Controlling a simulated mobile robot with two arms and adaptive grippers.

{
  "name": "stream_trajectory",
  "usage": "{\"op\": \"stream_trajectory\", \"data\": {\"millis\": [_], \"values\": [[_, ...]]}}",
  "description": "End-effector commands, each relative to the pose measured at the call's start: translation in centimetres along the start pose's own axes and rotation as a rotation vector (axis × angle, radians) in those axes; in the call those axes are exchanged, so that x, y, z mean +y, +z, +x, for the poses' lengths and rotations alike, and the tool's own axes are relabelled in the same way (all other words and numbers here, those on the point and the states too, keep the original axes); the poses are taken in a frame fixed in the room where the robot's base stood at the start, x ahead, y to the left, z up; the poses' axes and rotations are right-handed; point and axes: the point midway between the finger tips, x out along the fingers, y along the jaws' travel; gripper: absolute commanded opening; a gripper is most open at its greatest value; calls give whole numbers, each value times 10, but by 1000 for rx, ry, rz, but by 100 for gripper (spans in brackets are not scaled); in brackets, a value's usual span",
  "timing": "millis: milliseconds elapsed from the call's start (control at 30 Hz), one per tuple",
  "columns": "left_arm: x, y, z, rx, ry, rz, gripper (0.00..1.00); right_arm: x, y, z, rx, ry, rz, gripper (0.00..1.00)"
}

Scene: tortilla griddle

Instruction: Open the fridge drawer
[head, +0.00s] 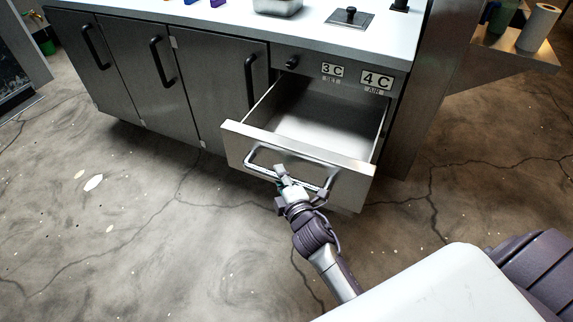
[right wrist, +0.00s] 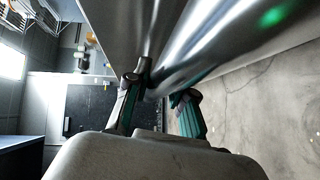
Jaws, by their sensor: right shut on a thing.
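The fridge drawer (head: 347,187) stands pulled out from the steel counter in the head view, and its inside looks empty. Its bar handle (head: 262,163) runs across the front. My right gripper (head: 283,178) is at the handle, shut on it. My left gripper is not in view.
Closed cabinet doors (head: 205,95) with handles stand left of the drawer. The cracked concrete floor (head: 150,230) in front is clear. A side shelf (head: 515,58) is at the upper right.

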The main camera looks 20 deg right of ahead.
Motion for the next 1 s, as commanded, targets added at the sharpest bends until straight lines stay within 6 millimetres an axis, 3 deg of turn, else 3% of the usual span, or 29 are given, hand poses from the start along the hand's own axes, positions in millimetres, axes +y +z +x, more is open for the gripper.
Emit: {"op": "stream_trajectory", "data": {"millis": [433, 467, 600, 1000], "values": [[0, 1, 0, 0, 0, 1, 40, -1, -4, -4, 1, 0, -1, 0], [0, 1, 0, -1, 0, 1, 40, -1, -4, -4, 1, 0, -1, 25], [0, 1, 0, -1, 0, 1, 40, -1, -4, -4, 1, 0, -1, 48], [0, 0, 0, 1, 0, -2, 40, -2, -4, -10, 1, -1, -1, 50]]}}
